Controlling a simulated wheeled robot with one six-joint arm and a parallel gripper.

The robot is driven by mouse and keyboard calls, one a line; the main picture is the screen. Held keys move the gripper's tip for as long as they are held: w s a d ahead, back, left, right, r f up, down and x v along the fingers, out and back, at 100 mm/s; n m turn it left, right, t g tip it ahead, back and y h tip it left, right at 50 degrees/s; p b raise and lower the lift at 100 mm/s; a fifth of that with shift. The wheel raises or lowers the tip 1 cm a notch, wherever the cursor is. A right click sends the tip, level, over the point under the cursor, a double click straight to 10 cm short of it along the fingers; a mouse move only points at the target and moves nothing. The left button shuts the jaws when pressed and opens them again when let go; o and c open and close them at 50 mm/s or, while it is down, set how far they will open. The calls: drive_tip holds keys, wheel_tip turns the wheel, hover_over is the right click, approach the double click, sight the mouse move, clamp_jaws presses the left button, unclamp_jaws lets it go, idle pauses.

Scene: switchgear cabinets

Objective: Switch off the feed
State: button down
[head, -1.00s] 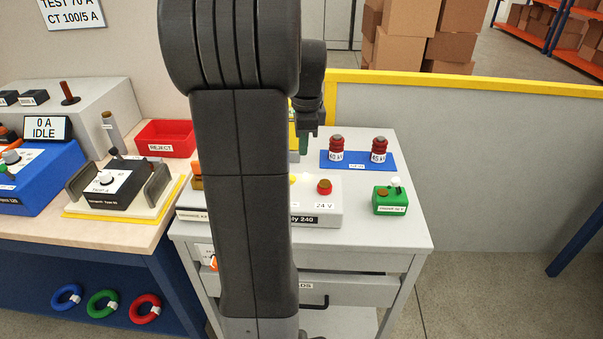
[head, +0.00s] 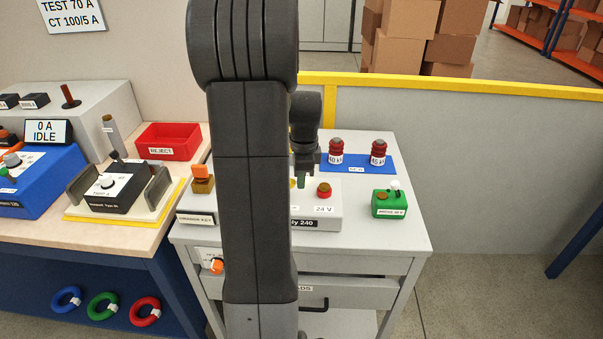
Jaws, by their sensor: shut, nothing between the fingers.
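A pale box (head: 325,215) on the grey cart carries labels partly reading "24 V" and "240". A red and brown terminal (head: 324,190) stands on its top. My gripper (head: 303,178) is above the back of this box, left of the terminal, shut and empty. Whether it touches anything there is unclear. My arm hides the left part of the box. An orange knob or switch (head: 216,265) sits on a white plate on the cart's front, left of my arm. Which control belongs to the feed cannot be read.
The grey cart (head: 400,240) also holds an orange-topped block (head: 203,180), a green box (head: 389,203) and two red weights-like posts (head: 378,152) on a blue mat. The left bench holds a red reject bin (head: 168,142), a black tester (head: 110,192) and a display reading "0 A IDLE" (head: 47,131).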

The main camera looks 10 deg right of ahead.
drive_tip(key=shift+w+a+r+h, duration=0.1)
drive_tip(key=shift+a+r+h, duration=0.2)
drive_tip(key=shift+h, duration=0.4)
drive_tip(key=shift+w+a+g+h+b, duration=0.1)
drive_tip(key=shift+a+g+h+b, duration=0.3)
drive_tip(key=shift+h+b, duration=0.1)
drive_tip(key=a+h+b, duration=0.1)
drive_tip(key=h+b, duration=0.1)
drive_tip(key=a+g+h+b, duration=0.1)
drive_tip(key=h+b, duration=0.1)
drive_tip(key=shift+w+a+r, duration=0.2)
drive_tip(key=shift+w+a, duration=0.1)
drive_tip(key=shift+w, duration=0.05)
drive_tip(key=shift+a+r, duration=0.1)
drive_tip(key=shift+r, duration=0.25)
drive_tip(key=shift+r+p, duration=0.5)
drive_tip(key=shift+r, duration=0.35)
